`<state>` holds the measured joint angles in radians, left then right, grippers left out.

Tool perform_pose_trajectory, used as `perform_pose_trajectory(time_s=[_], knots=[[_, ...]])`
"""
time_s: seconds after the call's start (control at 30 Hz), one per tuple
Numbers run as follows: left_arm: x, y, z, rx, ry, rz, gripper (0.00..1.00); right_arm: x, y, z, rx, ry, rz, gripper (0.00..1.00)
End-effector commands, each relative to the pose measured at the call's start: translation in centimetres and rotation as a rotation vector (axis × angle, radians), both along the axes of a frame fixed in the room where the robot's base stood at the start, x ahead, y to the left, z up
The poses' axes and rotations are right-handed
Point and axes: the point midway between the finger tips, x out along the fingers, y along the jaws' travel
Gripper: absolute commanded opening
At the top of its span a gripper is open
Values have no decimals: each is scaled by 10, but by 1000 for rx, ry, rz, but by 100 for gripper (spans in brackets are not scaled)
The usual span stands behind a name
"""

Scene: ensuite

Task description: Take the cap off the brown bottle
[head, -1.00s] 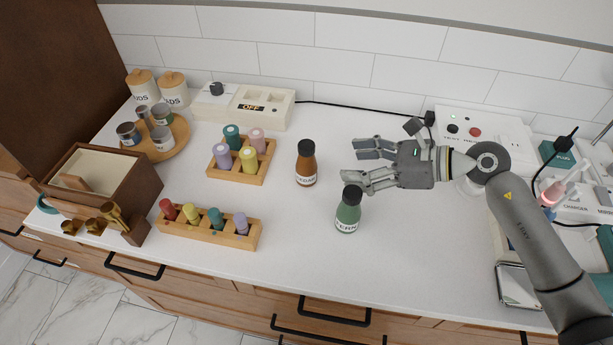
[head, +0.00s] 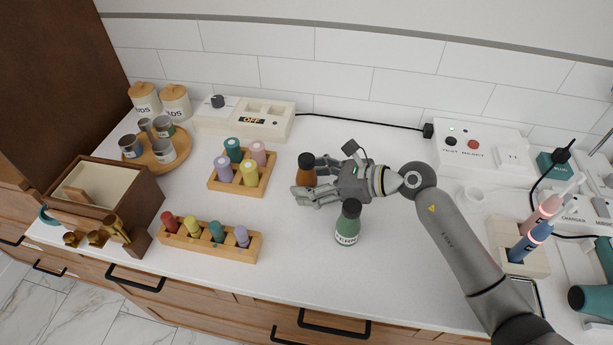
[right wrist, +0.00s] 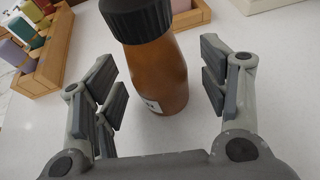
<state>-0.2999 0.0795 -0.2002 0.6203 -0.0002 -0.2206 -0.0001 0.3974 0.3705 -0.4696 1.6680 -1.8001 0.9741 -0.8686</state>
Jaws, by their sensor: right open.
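The brown bottle (head: 306,174) stands upright on the white counter with its black cap (head: 306,160) on. In the right wrist view the brown bottle (right wrist: 160,75) and its ribbed black cap (right wrist: 138,18) are between the spread fingers. My right gripper (head: 318,182) is open around the bottle's body, below the cap. In the right wrist view a gap shows between the bottle and the fingers of the gripper (right wrist: 165,88) on both sides. The bottle's label is mostly hidden. My left gripper is not in view.
A green bottle (head: 347,226) with a black cap stands close in front of my right gripper. Wooden racks (head: 262,186) of coloured pegs stand to the left. A white switch box (head: 470,147) is behind right. The counter's front middle is clear.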

Motion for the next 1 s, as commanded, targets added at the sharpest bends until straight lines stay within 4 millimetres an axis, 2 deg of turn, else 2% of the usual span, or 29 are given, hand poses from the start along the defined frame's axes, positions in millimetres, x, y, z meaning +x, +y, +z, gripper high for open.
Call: perform_pose_trajectory(time_s=[0.1, 0.33, 0.77, 0.8, 1.0], knots=[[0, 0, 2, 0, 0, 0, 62, 3, 8, -3, 1, 0, 0, 68], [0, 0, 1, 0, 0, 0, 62, 3, 9, -4, -1, -1, -1, 68], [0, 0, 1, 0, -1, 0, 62, 3, 9, -4, -1, -1, 0, 12], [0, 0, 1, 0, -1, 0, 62, 3, 9, -3, 0, -2, 0, 10], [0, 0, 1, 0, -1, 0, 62, 3, 9, -2, 0, -2, 0, 10]])
